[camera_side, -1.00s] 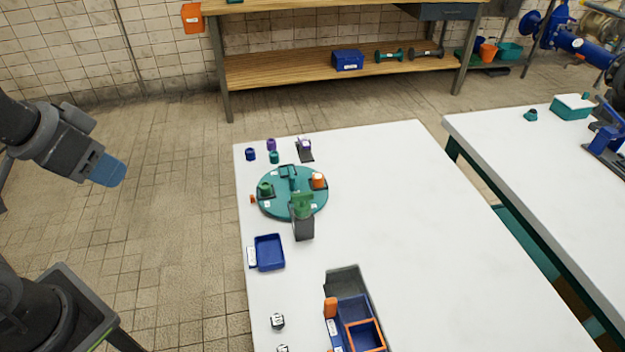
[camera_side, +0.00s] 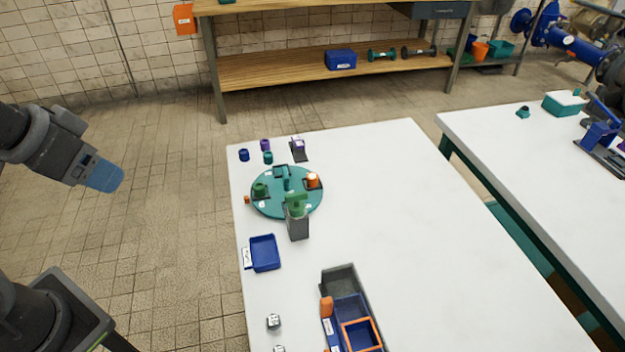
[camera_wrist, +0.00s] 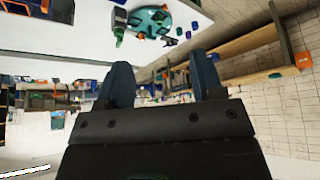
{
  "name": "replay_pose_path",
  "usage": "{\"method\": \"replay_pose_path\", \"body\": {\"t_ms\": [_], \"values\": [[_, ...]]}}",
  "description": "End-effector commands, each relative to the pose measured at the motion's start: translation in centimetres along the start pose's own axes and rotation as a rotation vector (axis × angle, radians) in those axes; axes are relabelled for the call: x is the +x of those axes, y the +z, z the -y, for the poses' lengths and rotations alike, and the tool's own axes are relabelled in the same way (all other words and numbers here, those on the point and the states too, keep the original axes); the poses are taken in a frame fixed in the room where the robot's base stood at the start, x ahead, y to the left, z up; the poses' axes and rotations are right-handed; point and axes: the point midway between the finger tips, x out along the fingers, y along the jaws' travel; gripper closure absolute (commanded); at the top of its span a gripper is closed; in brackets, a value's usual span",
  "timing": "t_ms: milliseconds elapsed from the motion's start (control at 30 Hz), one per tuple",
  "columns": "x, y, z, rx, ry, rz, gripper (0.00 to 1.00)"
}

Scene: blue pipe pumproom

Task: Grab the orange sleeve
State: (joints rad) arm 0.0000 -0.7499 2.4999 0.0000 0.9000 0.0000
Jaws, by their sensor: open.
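An orange sleeve (camera_side: 313,181) stands upright on a dark pad at the right side of a round teal turntable (camera_side: 276,207) on the white table. A green piece (camera_side: 260,189) is on the turntable's left side. My gripper (camera_side: 106,177) is at the left, over the tiled floor, well away from the table and sleeve. In the wrist view my gripper's two blue fingers (camera_wrist: 163,80) are apart with nothing between them. The turntable (camera_wrist: 150,20) shows there upside down at the top; the sleeve is too small to make out surely.
A grey stand with a green top (camera_side: 297,222) is close in front of the turntable. A blue tray (camera_side: 265,253) and a divided bin (camera_side: 341,277) are nearer. Small blue, purple and teal parts (camera_side: 268,158) stand behind. The table's right part (camera_side: 410,230) is clear.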

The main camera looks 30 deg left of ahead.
Motion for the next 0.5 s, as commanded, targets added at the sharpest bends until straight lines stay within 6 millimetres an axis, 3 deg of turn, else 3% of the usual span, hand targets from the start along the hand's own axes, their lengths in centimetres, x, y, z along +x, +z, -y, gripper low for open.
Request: {"method": "replay_pose_path", "body": {"t_ms": [267, 367, 500], "values": [[-0.2, -0.9, -0.1, 0.018, 0.002, 0.009, 0.39], [-0.4, -3.2, -0.3, 0.063, 0.007, 0.034, 0.39], [-0.3, -8.4, -0.9, 0.17, 0.021, 0.086, 0.39]]}}
